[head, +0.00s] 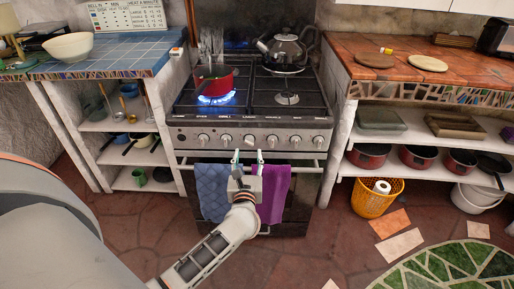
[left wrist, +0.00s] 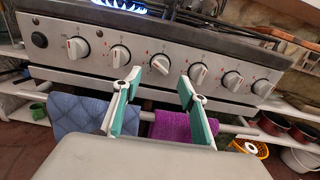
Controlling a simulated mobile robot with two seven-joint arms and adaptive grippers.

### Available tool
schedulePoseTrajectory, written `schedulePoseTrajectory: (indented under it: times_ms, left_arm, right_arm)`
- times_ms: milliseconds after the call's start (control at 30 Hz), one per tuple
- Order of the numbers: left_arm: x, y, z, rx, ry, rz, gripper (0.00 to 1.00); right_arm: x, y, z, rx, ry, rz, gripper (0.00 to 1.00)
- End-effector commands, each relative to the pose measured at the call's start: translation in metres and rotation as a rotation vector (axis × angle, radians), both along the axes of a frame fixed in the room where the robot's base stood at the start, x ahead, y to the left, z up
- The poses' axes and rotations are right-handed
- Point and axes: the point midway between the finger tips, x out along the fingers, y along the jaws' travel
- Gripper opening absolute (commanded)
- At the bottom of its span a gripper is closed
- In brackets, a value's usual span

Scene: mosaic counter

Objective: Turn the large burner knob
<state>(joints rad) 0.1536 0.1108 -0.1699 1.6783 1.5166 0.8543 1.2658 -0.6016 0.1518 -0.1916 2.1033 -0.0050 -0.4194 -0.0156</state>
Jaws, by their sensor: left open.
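The stove (head: 300,150) has a front panel with a row of several white-and-silver knobs. My left gripper (head: 248,157) is open and empty in front of the panel, just below the knob row. In the left wrist view, its teal-padded fingers (left wrist: 160,82) point at the panel. One knob (left wrist: 160,64) shows between and just beyond the fingertips, apart from them; it is the middle-left knob (head: 249,139) in the head view. Which knob is the large burner's cannot be told from the markings. My right gripper is not in view.
A blue towel (head: 211,190) and a purple towel (head: 272,193) hang on the oven handle under the gripper. A red pot (head: 215,79) sits over a lit blue flame (head: 216,98); a kettle (head: 285,52) stands at the back right. Counters flank the stove.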

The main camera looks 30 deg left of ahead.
Motion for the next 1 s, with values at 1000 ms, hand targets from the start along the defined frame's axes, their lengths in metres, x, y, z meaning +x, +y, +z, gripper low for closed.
schedulePoseTrajectory:
  times_ms: [1000]
  left_arm:
    - [0.05,0.031,0.0,0.006,0.002,-0.002,0.04]
  right_arm:
    - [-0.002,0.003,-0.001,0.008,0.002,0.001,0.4]
